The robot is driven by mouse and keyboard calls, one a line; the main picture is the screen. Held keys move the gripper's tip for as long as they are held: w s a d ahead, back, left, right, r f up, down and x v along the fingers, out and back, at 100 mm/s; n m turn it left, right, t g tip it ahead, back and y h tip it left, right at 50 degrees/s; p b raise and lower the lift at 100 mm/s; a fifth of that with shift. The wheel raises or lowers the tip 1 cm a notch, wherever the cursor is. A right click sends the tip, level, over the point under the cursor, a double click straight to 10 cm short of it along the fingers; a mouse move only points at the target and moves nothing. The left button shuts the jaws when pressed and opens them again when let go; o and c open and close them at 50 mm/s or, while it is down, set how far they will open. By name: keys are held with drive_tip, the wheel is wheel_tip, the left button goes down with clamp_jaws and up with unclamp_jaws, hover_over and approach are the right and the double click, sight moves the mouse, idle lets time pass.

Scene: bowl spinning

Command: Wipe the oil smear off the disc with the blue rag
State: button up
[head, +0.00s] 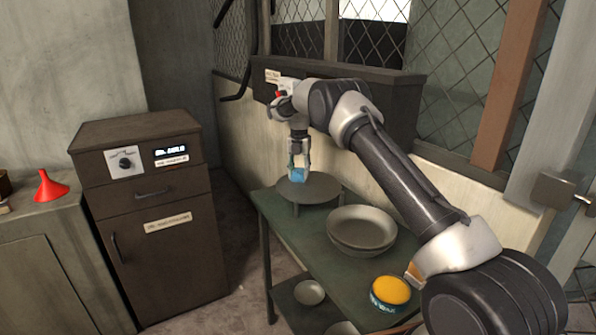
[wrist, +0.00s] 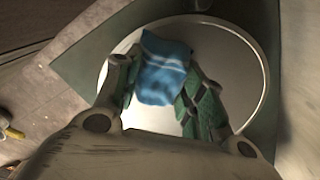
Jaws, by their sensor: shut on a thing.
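The disc (head: 325,191) is a round grey plate at the far end of the green table. My gripper (head: 299,172) points down over it. It is shut on the blue rag (head: 297,176), which is at or just above the disc's surface; contact cannot be told. In the wrist view the rag (wrist: 165,68) sits between the two fingers of my gripper (wrist: 158,92), with the pale round disc (wrist: 238,85) under it. No oil smear can be made out on the visible part of the disc; the rag and fingers hide some of it.
Stacked grey bowls (head: 362,228) and a yellow-topped tin (head: 390,291) stand on the green table (head: 300,236) nearer me. A small bowl (head: 309,292) is on the lower shelf. A brown cabinet (head: 150,215) stands left, with a red funnel (head: 50,187) beyond. A wall and mesh are behind.

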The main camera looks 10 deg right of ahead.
sight(309, 185)
drive_tip(key=shift+s+d, duration=0.35)
drive_tip(key=shift+s, duration=0.75)
drive_tip(key=shift+s+d, duration=0.4)
drive_tip(key=shift+s, duration=0.75)
drive_tip(key=shift+s+d, duration=0.35)
drive_tip(key=shift+s, duration=0.75)
drive_tip(key=shift+w+a, duration=0.4)
drive_tip(key=shift+w, duration=0.85)
drive_tip(key=shift+w+a, duration=0.4)
drive_tip(key=shift+w, duration=0.8)
drive_tip(key=shift+w+a, duration=0.4)
drive_tip(key=shift+w, duration=0.85)
drive_tip(key=shift+r, duration=3.1)
